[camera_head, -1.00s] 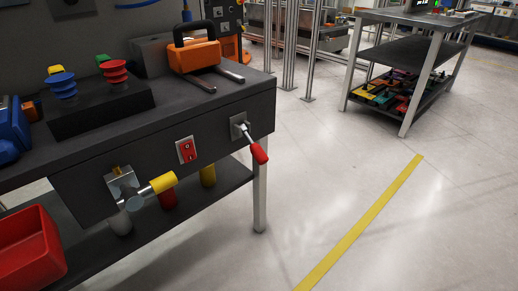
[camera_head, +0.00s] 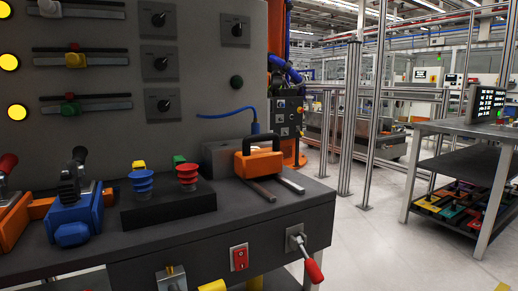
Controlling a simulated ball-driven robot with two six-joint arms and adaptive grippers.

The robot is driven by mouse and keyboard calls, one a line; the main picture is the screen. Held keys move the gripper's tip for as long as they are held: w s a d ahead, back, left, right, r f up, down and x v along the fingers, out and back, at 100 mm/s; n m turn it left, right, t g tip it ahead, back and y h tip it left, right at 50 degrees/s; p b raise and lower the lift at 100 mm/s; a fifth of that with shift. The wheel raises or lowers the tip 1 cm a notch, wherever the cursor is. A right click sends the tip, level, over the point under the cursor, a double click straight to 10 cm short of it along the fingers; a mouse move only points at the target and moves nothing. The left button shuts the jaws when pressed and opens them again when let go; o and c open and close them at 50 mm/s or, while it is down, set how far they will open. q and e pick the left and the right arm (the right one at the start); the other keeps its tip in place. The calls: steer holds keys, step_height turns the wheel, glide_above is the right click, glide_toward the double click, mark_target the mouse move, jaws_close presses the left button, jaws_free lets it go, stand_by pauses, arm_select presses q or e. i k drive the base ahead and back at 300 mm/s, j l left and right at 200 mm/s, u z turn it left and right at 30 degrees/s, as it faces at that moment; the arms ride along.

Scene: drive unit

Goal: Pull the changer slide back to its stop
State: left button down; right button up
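An orange block with a black arched handle (camera_head: 259,160) sits at the right end of the dark bench top. It looks like the changer slide. It stands at the far end of two grey rails (camera_head: 263,191) that run toward the bench's front right. A grey box (camera_head: 222,157) is behind and left of it. Nothing touches the handle. Neither of my grippers is in view.
The bench top (camera_head: 150,236) also bears a blue and a red button on a black box (camera_head: 168,204) and a blue lever unit (camera_head: 75,219). A red-handled lever (camera_head: 312,269) juts from the front. A grey shelf table (camera_head: 468,130) stands right, with clear floor between.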

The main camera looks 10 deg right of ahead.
mark_target(249, 164)
steer(key=i+l+u, duration=0.15)
steer(key=u, duration=0.25)
steer(key=i+l+u, duration=0.15)
steer(key=l+u, duration=0.25)
steer(key=j, duration=0.1)
